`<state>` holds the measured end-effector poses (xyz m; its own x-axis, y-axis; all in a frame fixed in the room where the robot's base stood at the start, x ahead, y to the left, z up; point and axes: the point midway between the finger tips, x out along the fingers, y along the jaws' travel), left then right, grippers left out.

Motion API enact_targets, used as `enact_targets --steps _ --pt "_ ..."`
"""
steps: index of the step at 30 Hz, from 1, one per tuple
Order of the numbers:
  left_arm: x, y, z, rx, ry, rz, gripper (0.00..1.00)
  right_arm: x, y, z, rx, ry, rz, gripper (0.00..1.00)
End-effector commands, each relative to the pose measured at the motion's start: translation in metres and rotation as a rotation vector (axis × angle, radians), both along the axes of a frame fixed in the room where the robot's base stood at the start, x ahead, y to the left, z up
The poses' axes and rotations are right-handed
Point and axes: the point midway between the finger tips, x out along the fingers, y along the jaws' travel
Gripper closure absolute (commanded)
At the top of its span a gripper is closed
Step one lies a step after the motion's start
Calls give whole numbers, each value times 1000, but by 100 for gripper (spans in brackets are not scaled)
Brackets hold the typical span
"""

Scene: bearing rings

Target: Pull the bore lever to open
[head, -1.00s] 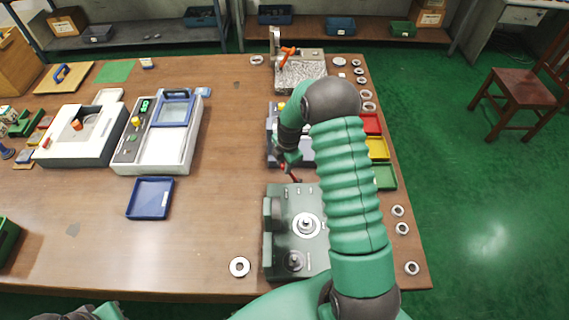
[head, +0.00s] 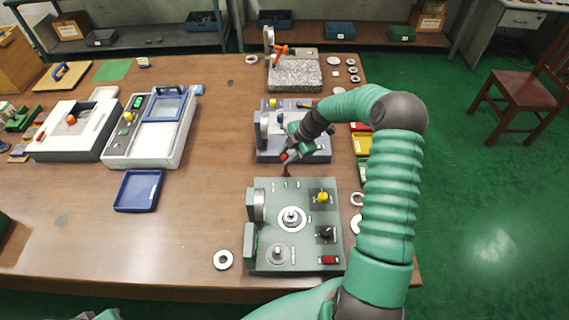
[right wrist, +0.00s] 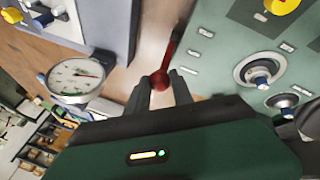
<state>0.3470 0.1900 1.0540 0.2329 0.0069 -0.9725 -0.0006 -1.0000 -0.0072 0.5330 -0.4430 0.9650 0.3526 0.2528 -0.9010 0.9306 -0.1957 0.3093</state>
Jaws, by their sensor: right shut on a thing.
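The bore lever is a red rod with a ball knob (right wrist: 160,80). It also shows in the head view as a small red rod (head: 286,171) at the far edge of the green gauge station (head: 263,225). My right gripper (head: 287,159) is shut on the knob; in the right wrist view its two dark fingers (right wrist: 161,86) sit on either side of it. The rod runs from the knob up the wrist picture beside the green panel. The lever's pivot is hard to make out. Only a bit of my left arm shows at the bottom edge.
A grey-blue station (head: 268,148) stands just beyond the gripper, with a round dial gauge (right wrist: 76,77). A stone-topped stand (head: 295,74) is behind it. A loose ring (head: 223,260) lies left of the green station. A blue tray (head: 138,191) is farther left, with bare table between.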

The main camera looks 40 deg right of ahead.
Motion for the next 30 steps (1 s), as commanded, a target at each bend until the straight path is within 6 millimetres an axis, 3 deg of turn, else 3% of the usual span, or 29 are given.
enact_targets --steps 1,12,30 --pt "0 0 -12 0 0 0 100 -2 -13 -2 22 -39 -17 100" --pt "0 1 -49 0 0 1 100 -28 -42 -9 205 -189 -7 100" --pt "0 1 -63 0 0 0 100 -45 -59 -20 202 -176 -6 100"
